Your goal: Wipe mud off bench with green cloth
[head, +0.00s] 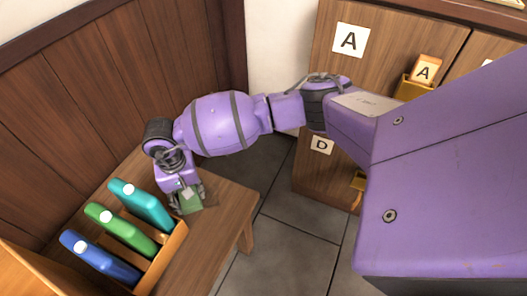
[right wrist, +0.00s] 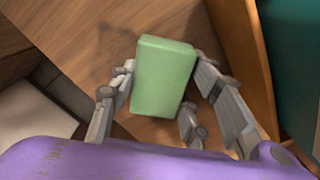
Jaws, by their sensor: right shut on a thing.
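The green cloth (head: 191,203) looks like a folded light green block. My right gripper (head: 186,199) is shut on it, low over the wooden bench (head: 222,232). In the right wrist view the cloth (right wrist: 165,75) sits between the grey fingers of the right gripper (right wrist: 160,88). A faint dark smudge of mud (right wrist: 118,42) shows on the bench beside the cloth, up and left of it in that view. I cannot tell whether the cloth touches the wood. My left gripper is out of view.
A wooden rack (head: 166,259) holding teal (head: 142,206), green (head: 120,230) and blue (head: 98,257) slim items stands on the bench, close to the gripper. A plank wall (head: 75,110) rises behind. Cabinets with lettered signs (head: 349,40) stand at the back right. Grey tiled floor (head: 300,236) is clear.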

